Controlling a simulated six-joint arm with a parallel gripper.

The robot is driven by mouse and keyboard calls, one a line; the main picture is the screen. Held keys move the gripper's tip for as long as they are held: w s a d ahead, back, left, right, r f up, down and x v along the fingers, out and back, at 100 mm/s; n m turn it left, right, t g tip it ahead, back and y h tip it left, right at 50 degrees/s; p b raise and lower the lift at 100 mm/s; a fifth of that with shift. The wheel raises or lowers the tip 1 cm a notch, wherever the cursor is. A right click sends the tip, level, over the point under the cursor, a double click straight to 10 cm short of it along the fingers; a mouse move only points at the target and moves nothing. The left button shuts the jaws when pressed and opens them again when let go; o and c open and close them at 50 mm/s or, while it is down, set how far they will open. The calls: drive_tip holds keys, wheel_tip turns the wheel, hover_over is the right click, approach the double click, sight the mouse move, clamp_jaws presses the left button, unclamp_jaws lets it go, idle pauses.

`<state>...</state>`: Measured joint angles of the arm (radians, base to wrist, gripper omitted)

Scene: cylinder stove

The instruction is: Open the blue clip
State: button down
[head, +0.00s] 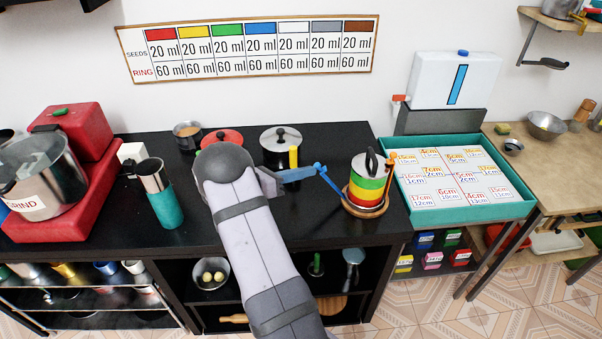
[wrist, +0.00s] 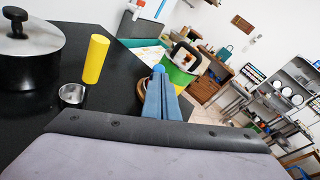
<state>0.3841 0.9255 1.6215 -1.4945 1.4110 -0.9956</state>
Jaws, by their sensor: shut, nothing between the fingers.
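The stacked cylinder (head: 368,182), with red, yellow and green bands and a lidded top, stands on a round wooden base. The blue clip (head: 331,183) is at its left side, leaning outward from its low end, with its ball tip away from the stack. An orange clip (head: 389,172) stands close against the right side. My gripper (head: 314,172) is shut and empty, its blue fingers at the blue clip's ball tip; I cannot tell if they touch. In the wrist view my gripper (wrist: 159,82) points at the stack (wrist: 182,68), with the blue ball tip (wrist: 158,69) just beyond the fingers.
A black pot (head: 281,146) and a yellow cylinder (head: 294,157) stand behind my gripper. A small metal cup (wrist: 72,95) is near the yellow cylinder. A teal tray (head: 462,215) with number cards lies right of the stack. The counter's front edge is close to the stack.

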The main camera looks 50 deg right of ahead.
drive_tip(key=shift+a+f, duration=0.1)
drive_tip(key=shift+w+a+f, duration=0.1)
drive_tip(key=shift+a+f, duration=0.15)
drive_tip(key=shift+a, duration=0.15)
drive_tip(key=f+b+v, duration=0.1)
drive_tip(key=b+v, duration=0.2)
drive_tip(key=v, duration=0.9)
drive_tip(key=shift+s+a, duration=0.3)
